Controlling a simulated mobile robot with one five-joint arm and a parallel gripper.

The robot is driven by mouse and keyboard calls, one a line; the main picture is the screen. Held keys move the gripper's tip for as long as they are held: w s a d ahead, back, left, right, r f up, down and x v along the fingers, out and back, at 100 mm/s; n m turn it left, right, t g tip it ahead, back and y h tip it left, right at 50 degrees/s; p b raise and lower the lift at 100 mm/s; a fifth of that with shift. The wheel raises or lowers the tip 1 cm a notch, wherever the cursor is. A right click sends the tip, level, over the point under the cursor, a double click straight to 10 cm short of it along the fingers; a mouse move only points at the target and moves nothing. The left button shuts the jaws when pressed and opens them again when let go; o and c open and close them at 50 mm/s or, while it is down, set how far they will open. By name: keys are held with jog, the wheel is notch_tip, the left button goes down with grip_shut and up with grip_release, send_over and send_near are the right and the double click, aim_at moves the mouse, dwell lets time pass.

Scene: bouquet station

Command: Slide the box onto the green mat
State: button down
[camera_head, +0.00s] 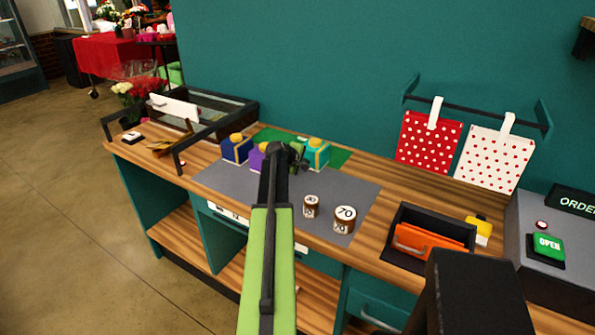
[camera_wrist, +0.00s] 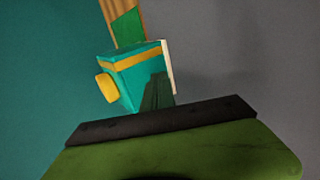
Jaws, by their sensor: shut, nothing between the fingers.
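Three gift boxes stand along the back of the grey work mat (camera_head: 230,186): a blue box (camera_head: 233,152), a purple box (camera_head: 256,160) partly hidden by my arm, and a teal box (camera_head: 318,157) with a yellow ribbon and bow. The green mat (camera_head: 341,157) lies behind them, partly hidden. My gripper (camera_head: 298,158) is shut and empty, close to the left side of the teal box. In the wrist view the teal box (camera_wrist: 137,76) is just beyond my gripper, with the green mat (camera_wrist: 127,28) past it. I cannot tell whether they touch.
Two brown-and-white weights (camera_head: 344,219) stand on the front right of the grey mat. A dark tray (camera_head: 398,262) with an orange item is farther right. A glass-topped case (camera_head: 212,105) is at the back left. Polka-dot bags (camera_head: 428,140) hang on the teal wall.

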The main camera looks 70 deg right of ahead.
jog(key=shift+s+d, duration=0.25)
jog(key=shift+d, duration=0.9)
jog(key=shift+s+d, duration=0.25)
jog(key=shift+d, duration=0.75)
jog(key=shift+s+d, duration=0.25)
jog(key=shift+d, duration=0.7)
jog(key=shift+d, duration=0.1)
jog(key=shift+s+d, duration=0.2)
jog(key=shift+d, duration=0.45)
jog(key=shift+w+a+r+p, duration=0.25)
jog(key=shift+a+r+p, duration=0.1)
jog(key=shift+a, duration=0.65)
jog(key=shift+w+a+r+p, duration=0.25)
jog(key=shift+a+r+p, duration=0.05)
jog(key=shift+a, duration=0.7)
jog(key=shift+w+a+r+p, duration=0.25)
jog(key=shift+a+r+p, duration=0.1)
jog(key=shift+a, duration=0.65)
jog(key=w+a+r+p, duration=0.1)
jog(key=a, duration=0.2)
jog(key=a+r+p, duration=0.1)
jog(key=a, duration=0.2)
jog(key=w+a+r+p, duration=0.1)
jog(key=a, duration=0.2)
jog(key=shift+w+a, duration=0.3)
jog(key=shift+a, duration=0.05)
